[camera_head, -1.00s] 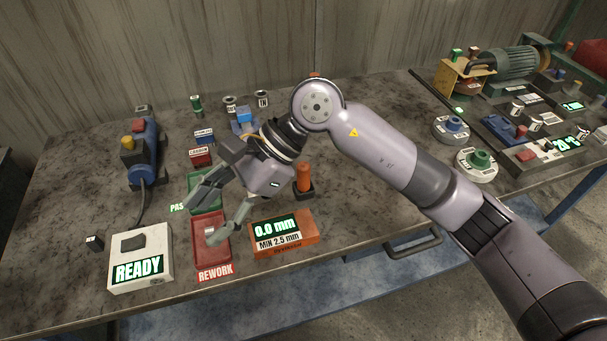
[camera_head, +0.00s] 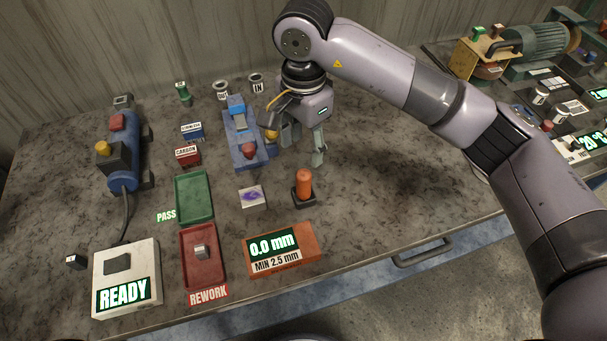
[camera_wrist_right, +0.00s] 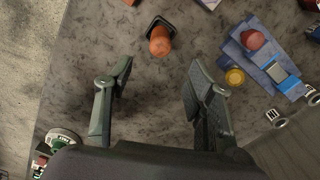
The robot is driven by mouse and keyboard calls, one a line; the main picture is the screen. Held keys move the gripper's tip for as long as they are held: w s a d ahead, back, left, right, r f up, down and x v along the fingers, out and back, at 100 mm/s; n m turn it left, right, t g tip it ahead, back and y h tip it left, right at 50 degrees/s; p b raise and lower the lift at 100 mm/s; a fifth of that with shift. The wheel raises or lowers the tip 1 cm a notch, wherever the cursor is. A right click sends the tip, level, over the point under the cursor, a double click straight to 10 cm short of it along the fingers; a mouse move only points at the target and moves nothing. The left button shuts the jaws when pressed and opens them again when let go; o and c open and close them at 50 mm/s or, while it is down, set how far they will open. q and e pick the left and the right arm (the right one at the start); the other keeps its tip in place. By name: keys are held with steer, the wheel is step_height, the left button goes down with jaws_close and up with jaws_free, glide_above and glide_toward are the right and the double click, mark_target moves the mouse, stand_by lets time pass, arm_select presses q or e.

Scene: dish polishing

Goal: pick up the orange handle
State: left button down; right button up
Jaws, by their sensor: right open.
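The orange handle (camera_head: 304,184) stands upright in a small black square holder (camera_head: 304,200) near the middle of the bench. My right gripper (camera_head: 300,148) is open and empty, behind the handle and just right of the blue fixture, pointing down. In the right wrist view the orange handle (camera_wrist_right: 159,42) shows from above in its holder, beyond the two spread fingers (camera_wrist_right: 158,82) and apart from them. My left gripper is not in view.
A blue fixture (camera_head: 240,140) with a red knob stands left of my gripper. An orange gauge (camera_head: 282,250) reading 0.0 mm, a green tray (camera_head: 194,198), a red tray (camera_head: 188,272) and a marked block (camera_head: 252,197) lie nearby. Bench right of the handle is clear.

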mark_target(304, 174)
step_height(304, 174, down, 6)
steer(key=shift+s+r+p, duration=0.15)
steer(key=shift+p, duration=0.85)
step_height(304, 174, down, 4)
steer(key=shift+r+p, duration=0.25)
steer(key=shift+p, duration=0.25)
step_height(304, 174, down, 4)
steer(key=p, duration=0.2)
steer(key=shift+f+p, duration=0.15)
steer(key=shift+p, duration=0.25)
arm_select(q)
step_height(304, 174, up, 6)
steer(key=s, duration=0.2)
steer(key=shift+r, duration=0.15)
arm_select(e)
steer(key=shift+f, duration=0.4)
steer(key=shift+c, duration=0.4)
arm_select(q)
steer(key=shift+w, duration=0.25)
arm_select(e)
jaws_close()
